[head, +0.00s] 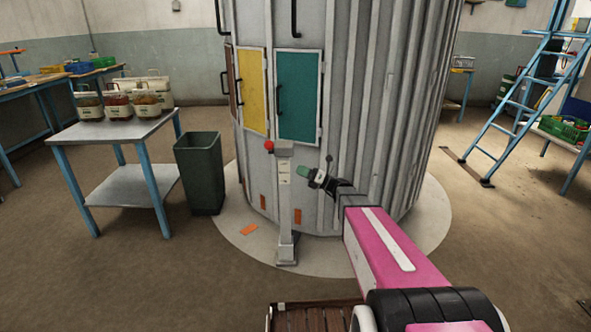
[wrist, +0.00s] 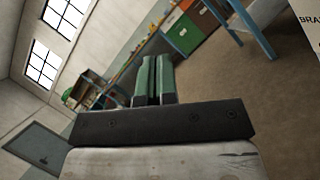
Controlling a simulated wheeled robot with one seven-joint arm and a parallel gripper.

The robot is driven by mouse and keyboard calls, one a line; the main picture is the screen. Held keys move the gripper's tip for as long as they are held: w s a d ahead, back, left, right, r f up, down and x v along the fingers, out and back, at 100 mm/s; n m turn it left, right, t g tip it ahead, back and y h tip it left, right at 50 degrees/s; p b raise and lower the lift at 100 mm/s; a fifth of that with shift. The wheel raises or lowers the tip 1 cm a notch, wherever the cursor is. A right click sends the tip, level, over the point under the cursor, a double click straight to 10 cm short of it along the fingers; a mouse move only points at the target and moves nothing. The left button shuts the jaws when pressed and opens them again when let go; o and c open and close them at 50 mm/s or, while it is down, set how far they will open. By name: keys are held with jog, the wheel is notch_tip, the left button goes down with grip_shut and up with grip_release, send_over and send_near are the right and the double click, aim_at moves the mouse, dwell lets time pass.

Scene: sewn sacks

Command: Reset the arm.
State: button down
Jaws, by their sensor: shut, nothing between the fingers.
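My gripper (head: 304,171) shows in the head view at the end of my pink arm, in front of the large grey ribbed silo (head: 395,120). Its green fingers point left and slightly up, towards the grey post (head: 284,205) with a red knob on top. Whether they touch the post cannot be told. In the wrist view the two green fingers (wrist: 154,78) lie close together beyond a dark crossbar, with nothing seen between them. The gripper is shut and empty.
A blue ladder (head: 512,103) stands at the right. A slatted wooden surface (head: 318,320) lies at the bottom. Floor is clear at the left front.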

dwell(0.3)
jog(key=s+a+f+n+g+h, duration=0.1)
jog(key=s+f+n+g+h, duration=0.5)
jog(key=s+f+n+h, duration=0.75)
jog(key=s+d+f+n+h, duration=0.2)
jog(key=s+d+n+h, duration=0.5)
jog(key=n, duration=0.9)
jog(key=s+d, duration=0.3)
jog(key=d, duration=0.1)
jog(key=shift+s+d+f+g, duration=0.3)
jog(key=shift+s+f+g, duration=0.05)
jog(key=shift+s+g, duration=0.05)
